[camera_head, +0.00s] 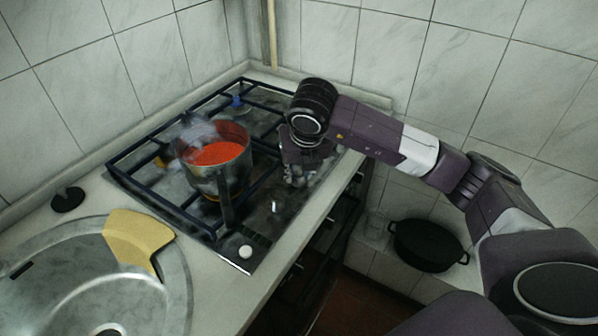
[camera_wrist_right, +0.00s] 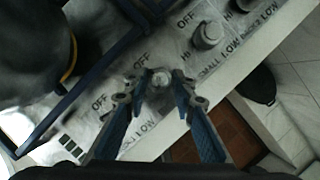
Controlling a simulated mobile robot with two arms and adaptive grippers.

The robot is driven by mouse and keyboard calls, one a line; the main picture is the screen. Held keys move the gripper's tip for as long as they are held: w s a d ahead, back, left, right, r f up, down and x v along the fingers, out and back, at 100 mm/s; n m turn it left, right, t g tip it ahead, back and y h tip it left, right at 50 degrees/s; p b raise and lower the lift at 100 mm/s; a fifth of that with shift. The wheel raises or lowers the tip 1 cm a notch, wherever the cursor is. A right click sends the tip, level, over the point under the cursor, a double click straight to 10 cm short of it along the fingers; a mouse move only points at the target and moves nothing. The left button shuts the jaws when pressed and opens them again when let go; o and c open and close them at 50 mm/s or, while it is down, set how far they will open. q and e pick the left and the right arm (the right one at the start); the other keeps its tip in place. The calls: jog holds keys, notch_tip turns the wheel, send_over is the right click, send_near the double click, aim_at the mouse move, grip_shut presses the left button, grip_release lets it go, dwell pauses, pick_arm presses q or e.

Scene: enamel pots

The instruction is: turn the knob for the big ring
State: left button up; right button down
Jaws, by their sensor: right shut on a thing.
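The gas hob (camera_head: 262,222) has a row of knobs along its right edge. My right gripper (camera_head: 298,178) is over this row, pointing down. In the right wrist view its two blue fingers (camera_wrist_right: 156,86) are closed around a small metallic knob (camera_wrist_right: 160,78), with printed OFF and LOW marks around it. Another knob (camera_wrist_right: 207,36) stands free to its upper right, with HI and LOW marks. In the head view a small metallic knob (camera_head: 275,207) and a white knob (camera_head: 245,252) are nearer me. I cannot tell which ring the held knob serves. My left gripper is out of view.
A steaming pot (camera_head: 228,182) with red contents stands on the hob grate, left of my gripper, its handle toward me. A yellow cloth (camera_head: 138,240) lies over the sink (camera_head: 60,300) edge. A black pan (camera_head: 428,246) sits low at right. Tiled walls close off the back.

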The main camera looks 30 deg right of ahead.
jog(key=c, duration=1.6)
grip_release()
jog(key=shift+r, duration=0.1)
jog(key=v, duration=1.2)
jog(key=shift+s, duration=0.1)
